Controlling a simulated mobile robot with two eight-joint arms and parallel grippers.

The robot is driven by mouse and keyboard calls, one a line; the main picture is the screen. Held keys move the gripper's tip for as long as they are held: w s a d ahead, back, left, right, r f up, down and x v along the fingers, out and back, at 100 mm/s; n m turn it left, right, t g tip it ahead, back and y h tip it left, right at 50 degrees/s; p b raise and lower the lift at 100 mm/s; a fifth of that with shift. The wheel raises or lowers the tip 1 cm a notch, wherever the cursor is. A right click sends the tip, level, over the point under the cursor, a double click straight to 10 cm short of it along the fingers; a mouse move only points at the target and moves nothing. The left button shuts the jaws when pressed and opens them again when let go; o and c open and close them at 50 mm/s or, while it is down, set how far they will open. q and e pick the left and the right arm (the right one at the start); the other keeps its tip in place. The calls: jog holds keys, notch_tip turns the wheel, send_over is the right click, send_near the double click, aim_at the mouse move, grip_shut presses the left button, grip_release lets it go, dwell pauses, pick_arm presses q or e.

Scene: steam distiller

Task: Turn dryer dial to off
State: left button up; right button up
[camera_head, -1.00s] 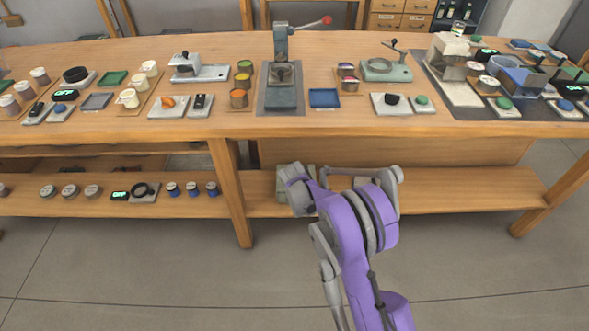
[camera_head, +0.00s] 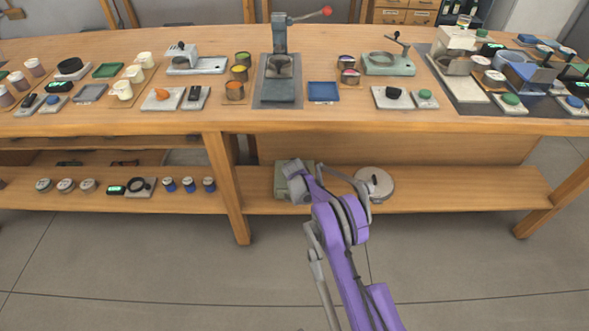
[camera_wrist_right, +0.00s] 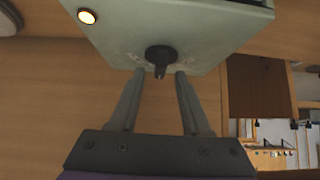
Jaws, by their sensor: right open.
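The dryer is a pale grey-green box (camera_head: 283,182) on the lower shelf, partly covered by my right arm in the head view. In the right wrist view its face (camera_wrist_right: 110,32) carries a black dial (camera_wrist_right: 161,54) with a pointer sticking out toward me. A round lit lamp or button (camera_wrist_right: 87,16) sits near the face's left corner. My right gripper (camera_wrist_right: 160,88) is open, with its fingers on either side below the dial and the pointer between their tips. A gap shows on both sides, and contact is not visible. My left gripper is not in view.
A round pale lidded item (camera_head: 379,183) stands on the lower shelf (camera_head: 450,191) to the right of the dryer. The workbench top (camera_head: 330,118) overhangs above, crowded with devices. A table leg (camera_head: 227,190) stands left of the dryer. The floor in front is clear.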

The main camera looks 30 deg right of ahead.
jog(key=shift+w+d+f, duration=0.15)
jog(key=shift+w+f, duration=0.05)
jog(key=shift+f, duration=0.1)
grip_shut()
